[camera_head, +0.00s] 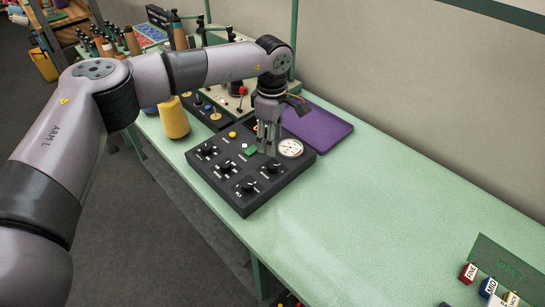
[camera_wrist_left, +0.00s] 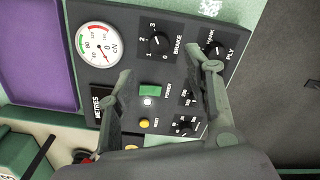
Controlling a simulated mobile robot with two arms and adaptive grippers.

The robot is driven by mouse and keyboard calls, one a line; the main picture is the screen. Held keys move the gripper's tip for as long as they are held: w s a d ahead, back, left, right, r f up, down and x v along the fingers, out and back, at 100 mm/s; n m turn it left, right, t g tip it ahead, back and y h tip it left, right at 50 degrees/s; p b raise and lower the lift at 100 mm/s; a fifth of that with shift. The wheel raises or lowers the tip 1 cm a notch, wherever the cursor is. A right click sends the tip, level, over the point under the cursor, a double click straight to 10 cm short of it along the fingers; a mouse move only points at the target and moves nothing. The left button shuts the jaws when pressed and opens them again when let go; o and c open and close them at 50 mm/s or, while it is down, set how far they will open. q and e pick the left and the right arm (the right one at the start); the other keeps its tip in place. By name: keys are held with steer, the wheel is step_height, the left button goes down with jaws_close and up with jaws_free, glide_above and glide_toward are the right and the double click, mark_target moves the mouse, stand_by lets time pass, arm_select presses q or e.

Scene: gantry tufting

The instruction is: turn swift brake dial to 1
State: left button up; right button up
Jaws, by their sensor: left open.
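The brake dial (camera_wrist_left: 157,43) is a black knob marked 0 to 3 with the word BRAKE, on a dark control panel (camera_head: 231,194). It also shows in the head view (camera_head: 273,166). I cannot tell clearly which number its pointer is at. My left gripper (camera_head: 266,153) points down over the panel, close to the dial and the gauge. In the left wrist view its two fingers (camera_wrist_left: 160,68) are spread apart with nothing between them. They are not around the dial, which lies beyond the fingertips. My right gripper is out of view.
A round white gauge (camera_head: 290,148) sits beside the brake dial. The ply dial (camera_wrist_left: 216,48) and other knobs, a green power button (camera_wrist_left: 150,90) and a yellow button (camera_wrist_left: 144,123) are close by. A purple pad (camera_head: 322,124) lies behind.

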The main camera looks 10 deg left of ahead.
mark_target(273, 164)
arm_select(q)
step_height(273, 164, down, 6)
steer(key=shift+r+p, duration=0.25)
steer(key=shift+p, duration=0.5)
step_height(273, 164, down, 4)
steer(key=shift+w+r+p, duration=0.1)
steer(key=shift+r+p, duration=0.1)
steer(key=shift+p, duration=0.15)
steer(key=shift+f, duration=0.1)
steer(key=c, duration=0.6)
jaws_close()
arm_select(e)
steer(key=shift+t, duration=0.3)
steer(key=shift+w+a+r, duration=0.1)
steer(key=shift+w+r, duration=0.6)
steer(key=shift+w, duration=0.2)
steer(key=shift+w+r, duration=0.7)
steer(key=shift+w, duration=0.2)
